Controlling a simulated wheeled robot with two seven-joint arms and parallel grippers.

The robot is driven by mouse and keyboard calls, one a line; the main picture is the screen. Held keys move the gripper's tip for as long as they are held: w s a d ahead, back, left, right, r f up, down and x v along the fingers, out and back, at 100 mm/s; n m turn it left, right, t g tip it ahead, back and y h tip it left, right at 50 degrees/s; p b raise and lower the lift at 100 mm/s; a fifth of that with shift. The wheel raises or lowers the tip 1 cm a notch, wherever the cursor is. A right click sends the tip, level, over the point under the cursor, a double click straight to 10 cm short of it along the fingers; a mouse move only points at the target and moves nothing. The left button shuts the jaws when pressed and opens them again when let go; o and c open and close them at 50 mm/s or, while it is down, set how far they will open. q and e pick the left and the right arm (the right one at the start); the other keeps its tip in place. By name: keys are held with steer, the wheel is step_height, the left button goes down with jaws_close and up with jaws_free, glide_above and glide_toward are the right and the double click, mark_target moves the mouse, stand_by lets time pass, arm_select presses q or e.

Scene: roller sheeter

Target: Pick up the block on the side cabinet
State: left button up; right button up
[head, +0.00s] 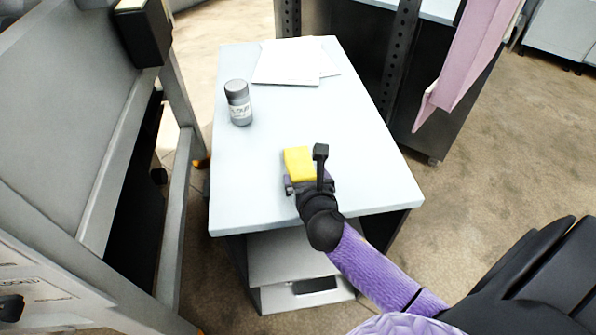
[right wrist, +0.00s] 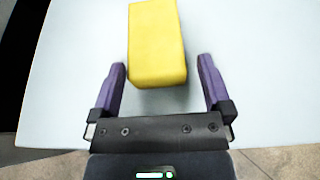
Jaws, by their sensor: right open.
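The yellow block (head: 298,162) lies on the white top of the side cabinet (head: 350,120), near its front edge. In the right wrist view the block (right wrist: 156,45) lies ahead of and partly between the purple fingers, with a gap on each side. My right gripper (head: 308,180) is open at the near end of the block. Its fingers (right wrist: 160,75) show spread apart in the right wrist view, and nothing is held. The arm hides part of the cabinet's front edge. My left gripper is not in view.
A grey labelled jar (head: 239,103) stands on the cabinet top at the left. White papers (head: 290,62) lie at the back. A grey machine frame (head: 70,130) is close on the left. A pink panel (head: 465,60) hangs at the upper right. The cabinet top's right side is clear.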

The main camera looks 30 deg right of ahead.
mark_target(300, 179)
steer(key=x, duration=0.2)
steer(key=shift+w+a+f+b, duration=0.1)
steer(key=shift+w+f+b, duration=0.25)
steer(key=shift+w+f, duration=0.1)
steer(key=shift+w, duration=0.55)
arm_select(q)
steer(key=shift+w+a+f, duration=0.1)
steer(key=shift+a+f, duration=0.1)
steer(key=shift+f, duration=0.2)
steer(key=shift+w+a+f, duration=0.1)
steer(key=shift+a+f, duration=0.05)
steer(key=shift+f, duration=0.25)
arm_select(e)
steer(key=c, duration=1.3)
